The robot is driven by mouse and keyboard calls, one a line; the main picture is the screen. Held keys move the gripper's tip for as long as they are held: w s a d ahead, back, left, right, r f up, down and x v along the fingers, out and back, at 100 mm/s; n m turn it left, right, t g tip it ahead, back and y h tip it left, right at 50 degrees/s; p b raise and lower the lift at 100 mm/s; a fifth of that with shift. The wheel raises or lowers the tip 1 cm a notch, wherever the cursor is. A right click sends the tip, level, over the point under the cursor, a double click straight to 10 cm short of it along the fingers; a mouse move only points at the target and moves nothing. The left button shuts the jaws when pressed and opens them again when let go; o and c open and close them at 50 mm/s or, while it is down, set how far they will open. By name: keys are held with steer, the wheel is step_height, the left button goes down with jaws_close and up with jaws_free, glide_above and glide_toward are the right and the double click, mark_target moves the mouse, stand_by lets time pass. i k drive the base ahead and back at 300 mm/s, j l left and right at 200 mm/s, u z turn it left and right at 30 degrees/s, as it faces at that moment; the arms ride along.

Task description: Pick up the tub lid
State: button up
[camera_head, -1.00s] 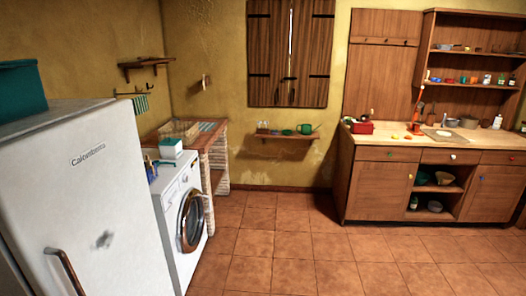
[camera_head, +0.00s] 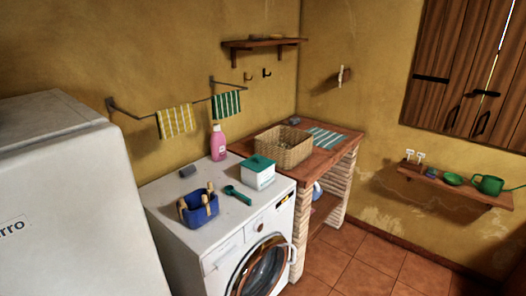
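A white tub (camera_head: 258,180) with a teal lid (camera_head: 260,163) stands upright on top of the white washing machine (camera_head: 222,258), near its right back part. The lid sits on the tub. A green scoop (camera_head: 238,194) lies just in front of the tub, to its left. My gripper is not in view.
A blue basket with wooden pegs (camera_head: 197,212), a pink bottle (camera_head: 219,143) and a small grey object (camera_head: 187,171) share the machine top. A wicker basket (camera_head: 284,150) stands on the brick-legged counter behind. A tall fridge (camera_head: 75,225) stands at left. Floor is clear at lower right.

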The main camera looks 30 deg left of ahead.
mark_target(258, 163)
steer(key=i+u, duration=0.5)
steer(key=i+l+u, duration=0.2)
steer(key=u, duration=0.3)
steer(key=i+l+u, duration=0.35)
steer(key=u, duration=0.15)
steer(key=i+l+u, duration=0.35)
steer(key=l+u, duration=0.15)
steer(key=i+l+u, duration=0.15)
steer(key=u, duration=0.3)
steer(key=i+l+u, duration=0.1)
steer(key=u, duration=0.4)
steer(key=l+u, duration=0.45)
steer(key=i+l+u, duration=0.1)
steer(key=u, duration=0.35)
steer(key=l+u, duration=0.3)
steer(key=u, duration=0.2)
steer(key=l+u, duration=0.25)
steer(key=u, duration=0.2)
steer(key=k+l+u, duration=0.1)
steer(key=l+u, duration=0.25)
